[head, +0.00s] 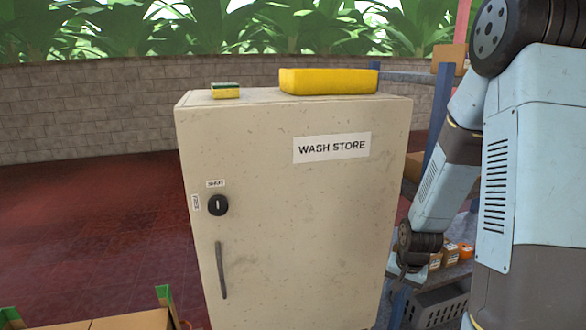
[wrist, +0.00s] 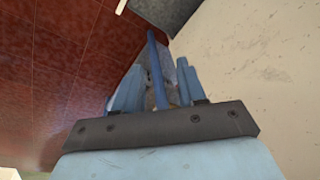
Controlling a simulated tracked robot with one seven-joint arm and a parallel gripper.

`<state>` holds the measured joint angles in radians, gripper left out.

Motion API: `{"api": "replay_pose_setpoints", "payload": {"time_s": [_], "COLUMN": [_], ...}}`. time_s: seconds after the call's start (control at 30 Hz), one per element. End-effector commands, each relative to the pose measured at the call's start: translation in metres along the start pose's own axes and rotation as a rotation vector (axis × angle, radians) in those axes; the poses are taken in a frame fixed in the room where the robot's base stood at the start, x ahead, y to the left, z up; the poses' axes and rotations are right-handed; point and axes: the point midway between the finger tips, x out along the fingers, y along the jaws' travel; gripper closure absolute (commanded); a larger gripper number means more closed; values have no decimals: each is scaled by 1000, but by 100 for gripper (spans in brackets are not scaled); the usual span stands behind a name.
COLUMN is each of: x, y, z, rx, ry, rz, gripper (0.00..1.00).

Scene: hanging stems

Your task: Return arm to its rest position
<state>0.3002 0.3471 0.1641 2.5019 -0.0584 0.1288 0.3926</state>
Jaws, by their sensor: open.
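My arm comes down the right side of the head view, beside the cabinet's right edge. My gripper (wrist: 157,88) shows in the wrist view with its two pale blue fingers apart and nothing held between them. A blue post shows beyond the gap between the fingers. In the head view the fingertips are too small and partly hidden to make out. The beige cabinet (head: 290,200) labelled "WASH STORE" stands shut in the middle, with a dark lock knob (head: 217,205) and a vertical handle (head: 221,270). Its pale side (wrist: 265,90) fills the right of the wrist view.
A large yellow sponge (head: 328,81) and a small green-and-yellow sponge (head: 225,90) lie on the cabinet top. A blue-post rack (head: 440,115) with boxes and a grey crate (head: 440,305) stands behind my arm. Red floor (head: 90,220) is open at left.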

Motion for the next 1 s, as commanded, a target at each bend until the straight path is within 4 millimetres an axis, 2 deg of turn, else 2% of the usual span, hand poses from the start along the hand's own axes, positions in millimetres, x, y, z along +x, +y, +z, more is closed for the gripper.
{"api": "replay_pose_setpoints", "payload": {"time_s": [0.03,0.23,0.47,0.77,1.0], "x": [-15,-69,-131,-207,-264], "y": [-3,-11,-18,-23,-21], "z": [-3,-6,1,23,51], "rx": [-18,-88,-165,-258,-330], "ry": [18,64,115,178,227], "rz": [2,12,18,14,0], "gripper": [60,60,60,60,60]}}
